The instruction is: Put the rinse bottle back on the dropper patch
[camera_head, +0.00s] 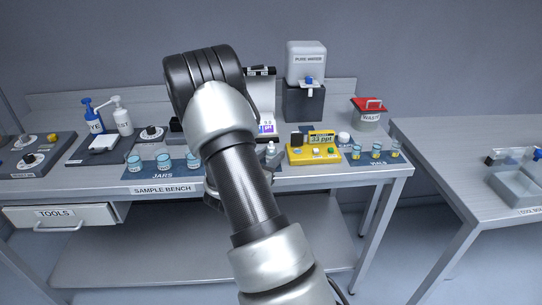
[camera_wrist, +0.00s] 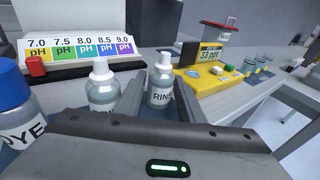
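The rinse bottle (camera_wrist: 160,88) is a small clear bottle with a white cap and a RINSE label. It stands upright in the middle of the wrist view, between the two dark fingers of my gripper (camera_wrist: 161,101). The fingers look closed against its sides; their exact contact is hard to see. A similar white-capped bottle (camera_wrist: 103,92) is just left of it, its label partly hidden. A blue-capped DYE bottle (camera_wrist: 18,112) is at the far left. The dropper patch cannot be made out clearly. In the head view my arm hides most of the gripper.
A pH colour chart (camera_wrist: 80,48) stands behind the bottles. The yellow salt meter (camera_head: 313,154) is close on the right, with the vials patch (camera_head: 374,162) beyond it. Jars (camera_head: 164,161) stand left of my arm. A water tank (camera_head: 306,64) and a red-lidded waste bin (camera_head: 368,114) are at the back.

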